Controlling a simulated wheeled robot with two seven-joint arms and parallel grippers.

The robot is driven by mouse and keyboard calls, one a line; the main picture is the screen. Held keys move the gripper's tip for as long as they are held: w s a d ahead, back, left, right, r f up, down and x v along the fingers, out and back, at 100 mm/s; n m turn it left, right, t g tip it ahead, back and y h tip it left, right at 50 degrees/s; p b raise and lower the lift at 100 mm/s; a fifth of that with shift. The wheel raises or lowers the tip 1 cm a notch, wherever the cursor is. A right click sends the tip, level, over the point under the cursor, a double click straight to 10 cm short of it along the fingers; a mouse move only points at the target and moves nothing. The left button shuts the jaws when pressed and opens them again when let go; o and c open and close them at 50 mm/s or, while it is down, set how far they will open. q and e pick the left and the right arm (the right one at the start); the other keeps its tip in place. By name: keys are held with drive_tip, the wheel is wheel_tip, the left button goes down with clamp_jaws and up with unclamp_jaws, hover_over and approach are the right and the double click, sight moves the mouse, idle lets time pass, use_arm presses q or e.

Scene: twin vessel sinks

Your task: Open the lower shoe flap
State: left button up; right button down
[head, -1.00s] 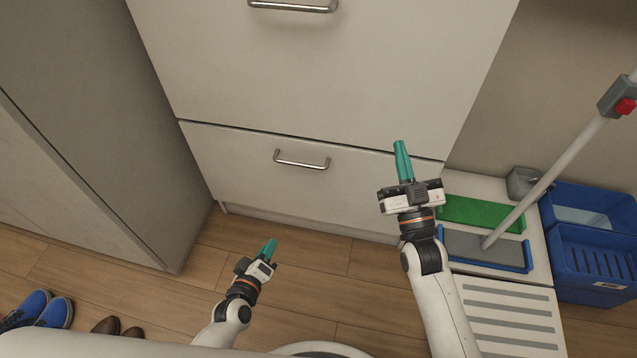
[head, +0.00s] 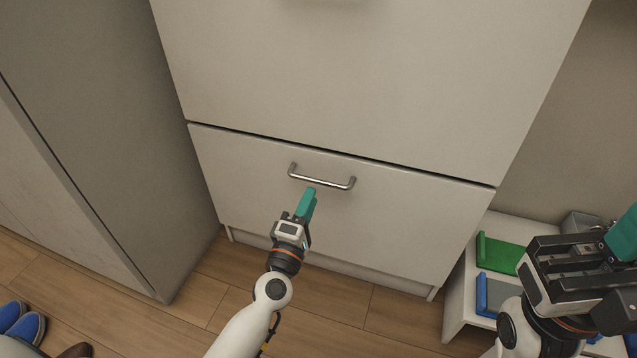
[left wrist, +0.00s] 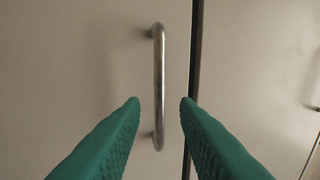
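The lower shoe flap (head: 380,220) is a pale front panel. It sits flush below the upper panel, with a dark gap between them. Its metal bar handle (head: 322,182) is near its upper edge. My left gripper (head: 309,194) is just below the handle in the head view. In the left wrist view its green fingers (left wrist: 160,102) are spread, with the handle (left wrist: 158,85) lying ahead between them; they look apart from it. My right gripper (head: 625,238) is at the right edge of the head view, partly cut off; its finger opening cannot be made out.
The upper panel (head: 370,70) is above the flap. A tall grey cabinet (head: 100,130) stands at the left. A low white bench with green (head: 497,254) and blue trays stands at the right. Shoes (head: 25,322) lie on the floor at lower left.

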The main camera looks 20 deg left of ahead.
sight(317, 180)
use_arm(q)
drive_tip(key=w, duration=0.3)
drive_tip(key=w+r, duration=0.1)
drive_tip(key=w, duration=0.2)
drive_tip(key=shift+d+r, duration=0.1)
drive_tip(key=shift+c, duration=0.3)
clamp_jaws()
